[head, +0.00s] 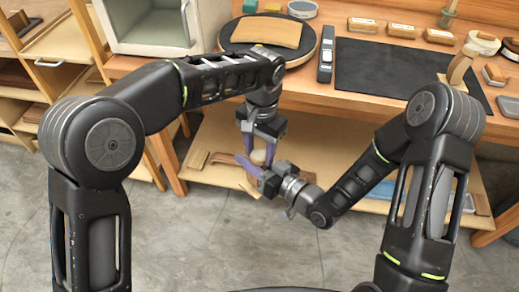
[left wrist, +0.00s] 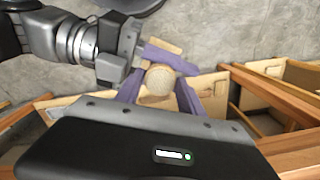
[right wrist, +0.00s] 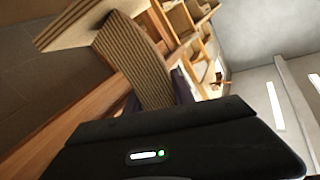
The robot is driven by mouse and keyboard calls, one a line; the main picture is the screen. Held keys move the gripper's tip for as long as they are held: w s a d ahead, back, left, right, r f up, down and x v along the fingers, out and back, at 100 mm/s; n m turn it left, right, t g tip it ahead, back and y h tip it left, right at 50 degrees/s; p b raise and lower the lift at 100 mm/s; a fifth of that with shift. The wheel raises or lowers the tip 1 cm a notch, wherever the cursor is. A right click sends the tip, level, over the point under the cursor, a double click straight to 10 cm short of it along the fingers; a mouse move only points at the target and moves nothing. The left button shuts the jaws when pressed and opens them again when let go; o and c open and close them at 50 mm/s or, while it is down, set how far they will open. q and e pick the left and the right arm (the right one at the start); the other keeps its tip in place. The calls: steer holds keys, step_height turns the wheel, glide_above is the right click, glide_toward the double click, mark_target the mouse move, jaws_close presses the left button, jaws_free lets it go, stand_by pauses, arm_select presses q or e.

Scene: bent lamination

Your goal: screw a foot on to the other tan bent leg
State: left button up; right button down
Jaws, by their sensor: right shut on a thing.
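The tan bent leg, a curved strip with striped laminated edges (right wrist: 140,62), runs up from my right gripper in the right wrist view. My right gripper (head: 252,168), with purple fingers, is shut on it, low in front of the bench. A round, pale tan foot (left wrist: 158,82) is at the leg's end in the left wrist view. My left gripper (head: 258,141) points down from above. Its purple fingers stand apart, one on each side of the foot, and look open. The join between foot and leg is hidden.
Small blocks and tins line the back. A lower shelf (head: 335,165) is behind my grippers.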

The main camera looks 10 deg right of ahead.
arm_select(q)
jaws_close()
stand_by(0.4)
steer(key=o, duration=0.5)
jaws_free()
steer(key=shift+w+d+r, duration=0.1)
steer(key=shift+r, duration=1.8)
steer(key=shift+w+d+r, duration=0.1)
steer(key=shift+r, duration=1.75)
